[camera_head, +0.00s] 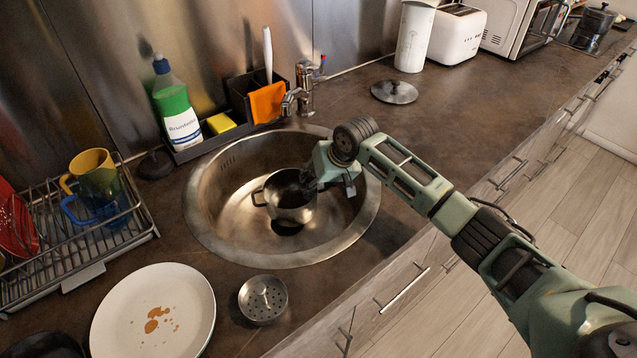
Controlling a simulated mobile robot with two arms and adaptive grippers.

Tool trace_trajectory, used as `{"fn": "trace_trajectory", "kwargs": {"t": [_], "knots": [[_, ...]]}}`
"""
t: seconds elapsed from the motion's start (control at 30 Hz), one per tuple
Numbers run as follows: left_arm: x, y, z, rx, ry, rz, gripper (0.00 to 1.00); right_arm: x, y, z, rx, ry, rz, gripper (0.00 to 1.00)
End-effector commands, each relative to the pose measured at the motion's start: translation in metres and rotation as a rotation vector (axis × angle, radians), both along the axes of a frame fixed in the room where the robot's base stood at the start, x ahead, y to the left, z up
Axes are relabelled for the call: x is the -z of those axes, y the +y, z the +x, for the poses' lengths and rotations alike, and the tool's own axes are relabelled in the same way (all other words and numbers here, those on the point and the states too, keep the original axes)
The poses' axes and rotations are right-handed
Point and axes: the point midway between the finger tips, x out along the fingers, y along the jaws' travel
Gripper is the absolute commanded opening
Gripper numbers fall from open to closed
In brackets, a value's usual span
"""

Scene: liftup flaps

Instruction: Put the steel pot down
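The steel pot (291,212) is in the round sink (215,222), over the dark drain. One loop handle sticks out on its left side. I cannot tell whether its base touches the sink bottom. My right gripper (309,182) comes in from the right and is at the pot's right rim, where the other handle is hidden. Its dark fingers appear closed on the pot there, though they are small and partly hidden. My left gripper is not in view.
A steel lid (394,92) lies behind the sink and a strainer (263,299) in front. A stained plate (153,315) and a dish rack (85,240) with mugs are at left. A soap bottle (176,108) and faucet (304,88) stand behind. Counter right of the sink is clear.

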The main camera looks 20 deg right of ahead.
Motion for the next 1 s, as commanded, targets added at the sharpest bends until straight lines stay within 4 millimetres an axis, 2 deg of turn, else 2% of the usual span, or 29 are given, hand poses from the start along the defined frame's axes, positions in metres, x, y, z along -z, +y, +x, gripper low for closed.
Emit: {"fn": "trace_trajectory", "kwargs": {"t": [0.03, 0.13, 0.53, 0.67, 1.0], "knots": [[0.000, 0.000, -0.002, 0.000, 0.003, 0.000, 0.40, 0.000, 0.000, 0.000, 0.000, -0.001, 0.000, 0.50], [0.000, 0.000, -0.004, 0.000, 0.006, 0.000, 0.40, 0.000, 0.000, 0.000, 0.000, -0.001, 0.000, 0.59], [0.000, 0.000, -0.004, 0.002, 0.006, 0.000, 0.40, -0.007, -0.001, -0.001, -0.001, -0.002, 0.001, 0.59], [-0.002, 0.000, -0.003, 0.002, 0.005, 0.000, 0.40, -0.024, -0.006, -0.008, 0.000, -0.004, 0.002, 0.59], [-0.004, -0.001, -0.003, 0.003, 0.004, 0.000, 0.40, -0.087, -0.021, -0.035, -0.001, -0.003, -0.001, 0.59]]}}
